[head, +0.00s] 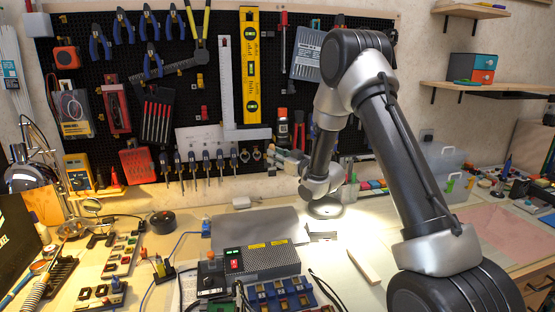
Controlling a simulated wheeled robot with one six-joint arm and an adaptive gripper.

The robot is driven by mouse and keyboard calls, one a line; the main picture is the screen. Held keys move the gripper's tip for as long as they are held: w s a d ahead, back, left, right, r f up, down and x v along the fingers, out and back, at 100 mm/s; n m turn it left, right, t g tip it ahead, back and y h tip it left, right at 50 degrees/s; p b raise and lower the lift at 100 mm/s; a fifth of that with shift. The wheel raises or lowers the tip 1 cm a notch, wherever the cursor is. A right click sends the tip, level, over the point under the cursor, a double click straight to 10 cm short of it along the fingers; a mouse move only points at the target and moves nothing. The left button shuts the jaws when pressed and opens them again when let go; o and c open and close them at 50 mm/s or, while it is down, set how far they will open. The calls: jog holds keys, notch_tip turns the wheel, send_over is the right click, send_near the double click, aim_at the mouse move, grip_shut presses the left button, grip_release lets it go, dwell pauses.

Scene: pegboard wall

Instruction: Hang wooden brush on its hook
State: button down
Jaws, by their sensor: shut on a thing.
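My gripper (287,160) is in front of the lower part of the pegboard, right of the row of hanging screwdrivers. It points left and away from me, and looks small and partly hidden by my wrist. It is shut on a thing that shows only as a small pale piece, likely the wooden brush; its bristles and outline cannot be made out. I cannot tell which hook is the brush's own, or whether the held thing touches the pegboard (270,70).
A yellow level (250,65), a metal square (227,80) and screwdrivers (205,165) hang close by. Below is a workbench with a grey mat (262,226), a power box (250,262) and a loose pale wooden piece (364,267). Shelves (480,88) stick out at right.

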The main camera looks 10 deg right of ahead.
jog(key=w, duration=0.5)
jog(key=shift+w+f, duration=0.2)
jog(key=shift+w, duration=0.2)
dwell(0.6)
jog(key=c, duration=1.2)
grip_release()
